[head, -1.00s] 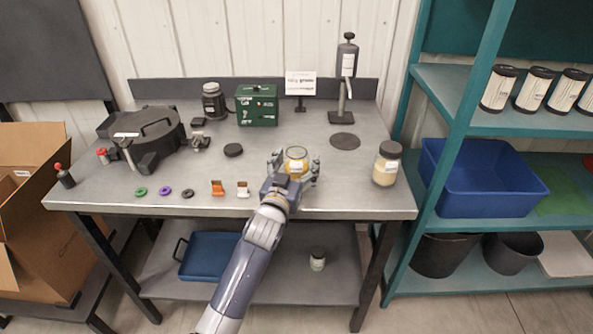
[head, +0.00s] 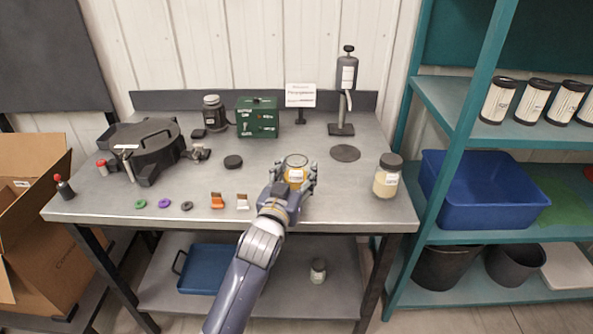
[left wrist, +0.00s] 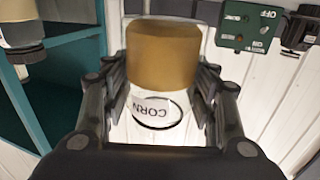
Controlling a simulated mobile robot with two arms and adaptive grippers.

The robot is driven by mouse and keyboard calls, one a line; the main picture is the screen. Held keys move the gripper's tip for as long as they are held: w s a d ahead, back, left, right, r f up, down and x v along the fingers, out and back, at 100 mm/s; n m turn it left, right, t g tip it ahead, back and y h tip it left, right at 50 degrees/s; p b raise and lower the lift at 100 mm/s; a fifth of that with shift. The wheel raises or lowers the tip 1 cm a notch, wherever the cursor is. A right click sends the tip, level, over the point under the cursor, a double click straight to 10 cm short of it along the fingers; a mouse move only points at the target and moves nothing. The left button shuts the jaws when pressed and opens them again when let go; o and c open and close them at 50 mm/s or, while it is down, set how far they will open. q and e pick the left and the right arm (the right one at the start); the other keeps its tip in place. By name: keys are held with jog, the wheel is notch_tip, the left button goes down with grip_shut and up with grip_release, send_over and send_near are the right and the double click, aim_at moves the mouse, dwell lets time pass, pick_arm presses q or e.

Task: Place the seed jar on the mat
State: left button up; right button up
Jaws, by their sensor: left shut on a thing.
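A glass seed jar (head: 296,162) with yellow contents stands near the front middle of the bench. My left gripper (head: 297,182) is shut around its sides. In the left wrist view the jar (left wrist: 160,60) is between both fingers, its CORN label upside down. I cannot tell whether its base touches the bench. A flat dark round mat (head: 345,153) lies bare behind and to the right of the jar, in front of the dispenser stand. My right gripper is not in view.
A lidded jar (head: 387,177) stands near the bench's right front. A green box (head: 257,118), a sign (head: 300,96) and a pump dispenser (head: 346,75) stand at the back. The bench between jar and mat looks clear.

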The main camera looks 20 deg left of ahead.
pick_arm(q)
jog(key=s+d+r+b, duration=0.15)
jog(key=s+d, duration=0.25)
jog(key=s, duration=0.8)
jog(key=s+a+f+p, duration=0.1)
jog(key=s+a+f, duration=0.1)
jog(key=s, duration=0.6)
jog(key=s+a+f+p, duration=0.1)
jog(key=s+p, duration=0.1)
jog(key=s, duration=0.6)
jog(key=shift+a+f, duration=0.4)
jog(key=w+d+r+b, duration=0.1)
jog(key=w+r, duration=0.1)
jog(key=w, duration=0.5)
jog(key=w+d+r+b, duration=0.1)
jog(key=w+d+r, duration=0.1)
jog(key=w, duration=0.6)
jog(key=shift+w+d, duration=0.2)
jog(key=shift+w, duration=0.1)
